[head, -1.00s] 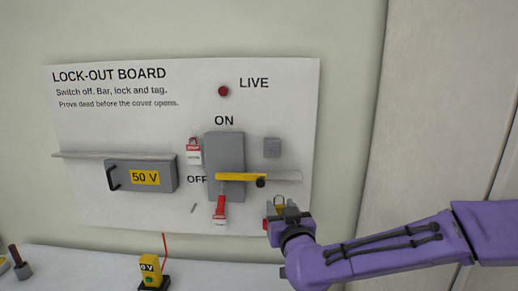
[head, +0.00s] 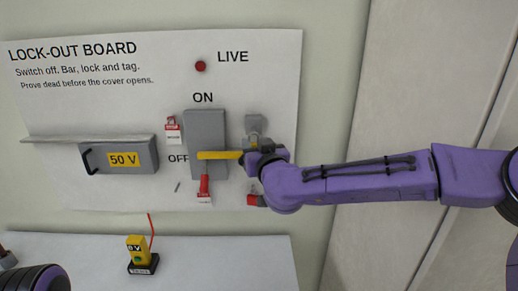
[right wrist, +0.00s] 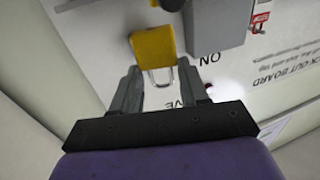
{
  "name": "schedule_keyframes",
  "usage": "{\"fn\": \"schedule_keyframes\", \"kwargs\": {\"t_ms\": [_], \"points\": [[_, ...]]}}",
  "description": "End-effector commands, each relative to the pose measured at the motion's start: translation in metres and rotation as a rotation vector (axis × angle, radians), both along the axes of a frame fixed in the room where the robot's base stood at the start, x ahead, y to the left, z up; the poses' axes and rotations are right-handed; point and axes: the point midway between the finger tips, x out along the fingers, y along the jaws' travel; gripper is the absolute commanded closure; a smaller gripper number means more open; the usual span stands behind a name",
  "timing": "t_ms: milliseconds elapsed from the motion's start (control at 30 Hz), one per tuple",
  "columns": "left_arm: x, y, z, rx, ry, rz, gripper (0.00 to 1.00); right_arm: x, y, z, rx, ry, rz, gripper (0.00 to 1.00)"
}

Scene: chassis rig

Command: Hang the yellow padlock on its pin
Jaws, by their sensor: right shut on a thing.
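The yellow padlock (right wrist: 153,52) shows in the right wrist view with its thin metal shackle (right wrist: 160,78) towards my palm. My right gripper (right wrist: 160,72) is shut on it, one finger on each side. In the head view my right gripper (head: 258,153) is in front of the board, just right of the yellow handle (head: 220,155) and below a small grey square plate (head: 254,124). The gripper mostly hides the padlock there. I cannot make out the pin, or whether the shackle touches anything.
The lock-out board (head: 80,185) carries a grey switch box (head: 205,125), red-and-white tags (head: 173,130), and a grey 50 V cover (head: 140,157) under a ledge. A yellow tester (head: 138,250) stands on the shelf below. A red piece (head: 252,200) sits below my right wrist.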

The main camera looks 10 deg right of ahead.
Motion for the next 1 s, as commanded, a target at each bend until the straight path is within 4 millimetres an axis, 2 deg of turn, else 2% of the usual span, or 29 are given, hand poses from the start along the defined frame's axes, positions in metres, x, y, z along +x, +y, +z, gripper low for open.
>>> {"fn": "schedule_keyframes", "kwargs": {"t_ms": [600, 1000], "points": [[0.000, 0.000, 0.000, 0.000, 0.000, 0.000, 0.57, 0.043, -0.009, -0.004, -0.001, 0.001, -0.001, 0.89], [0.000, 0.000, 0.000, 0.000, 0.000, 0.000, 0.57, 0.054, -0.011, -0.007, -0.002, 0.000, -0.001, 0.89]]}}
